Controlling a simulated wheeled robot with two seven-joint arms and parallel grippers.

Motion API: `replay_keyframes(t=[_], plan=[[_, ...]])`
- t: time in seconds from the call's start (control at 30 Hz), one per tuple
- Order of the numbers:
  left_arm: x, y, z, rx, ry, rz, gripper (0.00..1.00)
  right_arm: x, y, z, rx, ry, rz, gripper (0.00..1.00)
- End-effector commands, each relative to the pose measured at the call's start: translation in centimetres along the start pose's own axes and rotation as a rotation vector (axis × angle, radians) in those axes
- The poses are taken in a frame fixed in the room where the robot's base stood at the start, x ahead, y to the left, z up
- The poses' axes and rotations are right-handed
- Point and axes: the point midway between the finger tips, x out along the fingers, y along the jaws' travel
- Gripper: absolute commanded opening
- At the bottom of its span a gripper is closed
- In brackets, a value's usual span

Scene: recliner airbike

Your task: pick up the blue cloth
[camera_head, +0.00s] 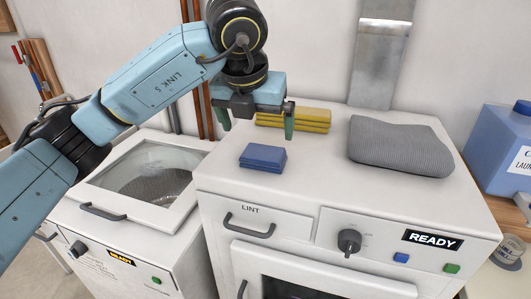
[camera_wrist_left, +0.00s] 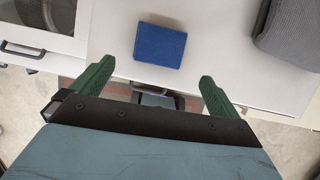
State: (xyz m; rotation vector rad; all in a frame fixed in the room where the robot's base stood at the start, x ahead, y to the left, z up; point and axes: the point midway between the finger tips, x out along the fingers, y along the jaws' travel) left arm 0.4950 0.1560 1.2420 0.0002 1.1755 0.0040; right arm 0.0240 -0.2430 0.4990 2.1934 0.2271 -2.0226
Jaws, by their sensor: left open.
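The blue cloth (camera_head: 263,157) is a small folded stack lying flat on the white top of the dryer (camera_head: 320,190), near its front left. It also shows in the left wrist view (camera_wrist_left: 160,45), ahead of the fingertips and between their lines. My left gripper (camera_head: 257,122) is open and empty, with green fingers pointing down above the dryer top. In the head view it appears behind and above the cloth, apart from it. The left wrist view shows both green fingers (camera_wrist_left: 155,83) spread wide. My right gripper is not in view.
A folded yellow cloth (camera_head: 300,119) lies behind the blue one. A grey folded cloth (camera_head: 400,148) lies at the right of the dryer top. A washer with a glass lid (camera_head: 150,180) stands at the left. A blue detergent jug (camera_head: 503,145) stands on a wooden surface at far right.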

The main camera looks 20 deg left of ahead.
Motion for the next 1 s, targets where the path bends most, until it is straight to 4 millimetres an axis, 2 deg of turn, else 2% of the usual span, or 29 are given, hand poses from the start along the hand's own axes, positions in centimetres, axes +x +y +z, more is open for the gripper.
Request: replay_keyframes(t=[0.1,0.37,0.7,1.0], plan=[[2.3,0.0,-0.1,0.000,0.005,0.000,1.00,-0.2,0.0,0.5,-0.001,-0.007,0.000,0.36],[4.4,0.0,0.1,0.001,0.002,-0.002,1.00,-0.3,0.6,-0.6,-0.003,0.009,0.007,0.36],[8.8,-0.1,0.3,0.001,0.003,-0.003,1.00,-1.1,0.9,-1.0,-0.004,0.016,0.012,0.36],[9.2,-0.1,0.3,0.002,0.001,-0.003,0.99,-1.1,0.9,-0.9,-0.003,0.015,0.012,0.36]])
